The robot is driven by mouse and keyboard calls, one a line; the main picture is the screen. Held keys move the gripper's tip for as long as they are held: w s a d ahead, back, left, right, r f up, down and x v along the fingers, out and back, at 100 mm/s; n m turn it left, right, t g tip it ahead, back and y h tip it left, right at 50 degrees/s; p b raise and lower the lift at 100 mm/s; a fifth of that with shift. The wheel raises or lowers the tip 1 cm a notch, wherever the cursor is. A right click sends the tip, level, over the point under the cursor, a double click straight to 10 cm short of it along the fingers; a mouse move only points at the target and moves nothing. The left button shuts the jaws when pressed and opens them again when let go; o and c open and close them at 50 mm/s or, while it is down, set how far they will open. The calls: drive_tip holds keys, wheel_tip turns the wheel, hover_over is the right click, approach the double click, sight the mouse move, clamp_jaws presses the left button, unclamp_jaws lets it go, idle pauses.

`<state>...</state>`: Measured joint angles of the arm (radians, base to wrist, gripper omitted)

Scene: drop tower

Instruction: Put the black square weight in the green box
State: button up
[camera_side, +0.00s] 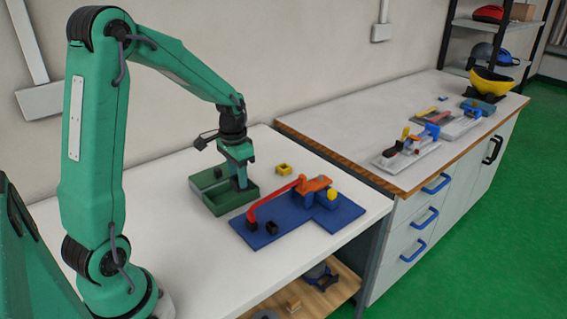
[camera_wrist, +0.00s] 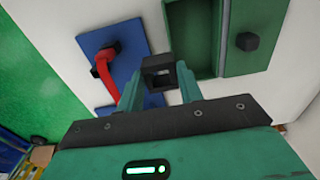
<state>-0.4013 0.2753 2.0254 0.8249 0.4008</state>
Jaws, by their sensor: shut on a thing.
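My gripper (camera_wrist: 160,88) is shut on the black square weight (camera_wrist: 160,73), a small block with a square hollow, which shows between the fingertips in the wrist view. In the side view my gripper (camera_side: 240,183) points down at the right part of the green box (camera_side: 226,207). There the weight is hard to make out between the dark fingers. The green box also shows in the wrist view (camera_wrist: 222,40), with its open recess just beyond the weight. I cannot tell how high the weight is above the box.
A green panel (camera_side: 203,180) with a black knob (camera_wrist: 247,41) adjoins the box. A blue board (camera_side: 295,226) with a red arm (camera_side: 270,199) stands to the right, with a black block (camera_side: 271,227) on it. A yellow square weight (camera_side: 284,168) lies behind. The table's front left is clear.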

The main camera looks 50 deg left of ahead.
drive_tip(key=a+f, duration=0.1)
drive_tip(key=a, duration=0.1)
drive_tip(key=a+f, duration=0.1)
drive_tip(key=a, duration=0.1)
drive_tip(key=a+f, duration=0.1)
drive_tip(key=a, duration=0.1)
drive_tip(key=shift+f, duration=2.25)
drive_tip(key=shift+f, duration=0.1)
drive_tip(key=o, duration=0.9)
drive_tip(key=shift+f, duration=0.1)
wheel_tip(320, 180, up, 12)
drive_tip(key=shift+s+r, duration=0.1)
drive_tip(key=shift+r, duration=0.1)
drive_tip(key=shift+d, duration=0.1)
